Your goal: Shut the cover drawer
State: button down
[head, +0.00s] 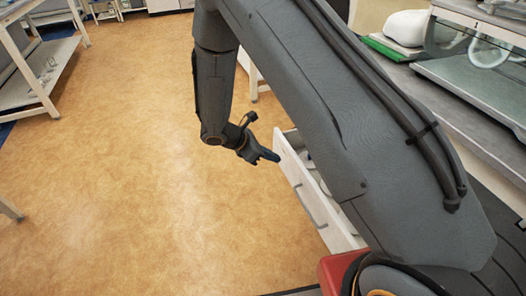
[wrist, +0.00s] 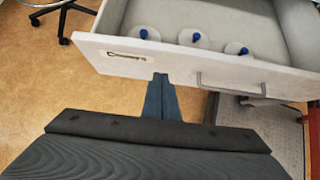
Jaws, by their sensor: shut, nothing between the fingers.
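The cover drawer (head: 301,192) is pulled out from the bench, and its white front panel with a grey handle faces left in the head view. In the wrist view the drawer front (wrist: 185,66) crosses the upper middle, with a label slot on its left part and the handle (wrist: 232,84) on its right part. Several clear round covers with blue knobs (wrist: 196,38) lie inside the drawer. My gripper (head: 270,156) is shut and empty, close to the far end of the drawer front. In the wrist view its fingers (wrist: 161,78) point at the panel's lower edge; I cannot tell whether they touch it.
A grey worktop (head: 440,100) above the drawer carries a glass-sided instrument and a white object on a green base. A white shelf table (head: 40,85) stands at the far left. A stool base (wrist: 62,12) shows in the wrist view. The tan floor left of the drawer is clear.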

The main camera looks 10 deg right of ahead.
aim_at(292, 158)
jog(key=shift+w+d+f+p, duration=0.1)
jog(key=shift+w+d+p, duration=0.1)
jog(key=shift+d, duration=0.85)
jog(key=shift+w+d+f+p, duration=0.1)
jog(key=shift+w+d+p, duration=0.1)
jog(key=shift+d, duration=0.85)
